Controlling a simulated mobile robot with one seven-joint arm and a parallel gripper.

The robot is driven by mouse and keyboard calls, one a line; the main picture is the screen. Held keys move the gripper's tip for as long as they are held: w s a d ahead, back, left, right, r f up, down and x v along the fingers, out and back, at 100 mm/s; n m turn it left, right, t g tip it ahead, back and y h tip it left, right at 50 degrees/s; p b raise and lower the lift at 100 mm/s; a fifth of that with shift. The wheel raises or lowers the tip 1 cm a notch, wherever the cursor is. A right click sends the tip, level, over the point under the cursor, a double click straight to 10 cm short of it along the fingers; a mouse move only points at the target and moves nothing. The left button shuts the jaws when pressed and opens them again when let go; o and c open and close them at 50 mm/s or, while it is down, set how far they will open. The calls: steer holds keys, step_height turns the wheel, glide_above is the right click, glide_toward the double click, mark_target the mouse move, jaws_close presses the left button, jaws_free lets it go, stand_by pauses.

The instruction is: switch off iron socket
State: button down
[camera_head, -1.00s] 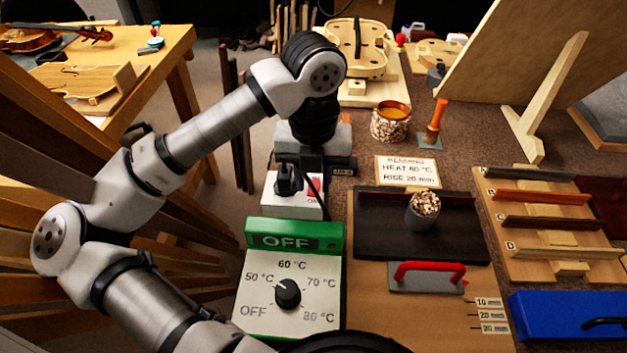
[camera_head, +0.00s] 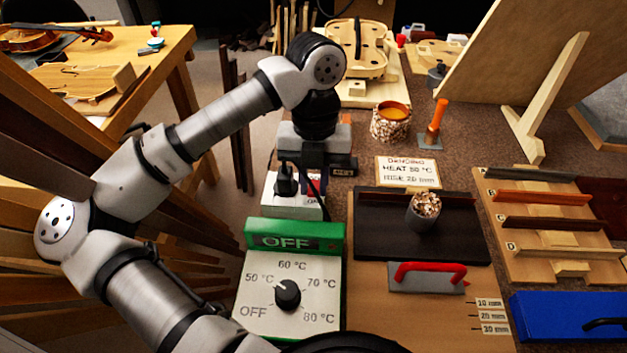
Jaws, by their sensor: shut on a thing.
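The iron socket (camera_head: 291,208) is a white box behind the green-framed control panel. A black plug (camera_head: 286,181) stands in its left side. Its red switch (camera_head: 313,187) shows only in part, at the right, below my gripper. My gripper (camera_head: 312,178) points down over the right part of the socket, close to the switch. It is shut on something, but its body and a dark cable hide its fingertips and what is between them. Whether it touches the switch cannot be seen.
The control panel (camera_head: 253,304) in front reads OFF on its display; its black dial (camera_head: 288,294) points toward 50 °C. To the right are a black tray (camera_head: 380,242) with a grey cup (camera_head: 426,211), a red handle (camera_head: 430,268) and a note card (camera_head: 407,171). A glue pot (camera_head: 391,123) stands behind.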

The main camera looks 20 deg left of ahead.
steer(key=shift+w+g, duration=0.2)
steer(key=shift+g, duration=0.5)
steer(key=c, duration=1.6)
jaws_free()
steer(key=shift+o, duration=0.2)
steer(key=shift+r, duration=0.1)
steer(key=v, duration=1.3)
steer(key=shift+a+r+p, duration=0.2)
steer(key=shift+r+p, duration=0.2)
steer(key=shift+p, duration=0.05)
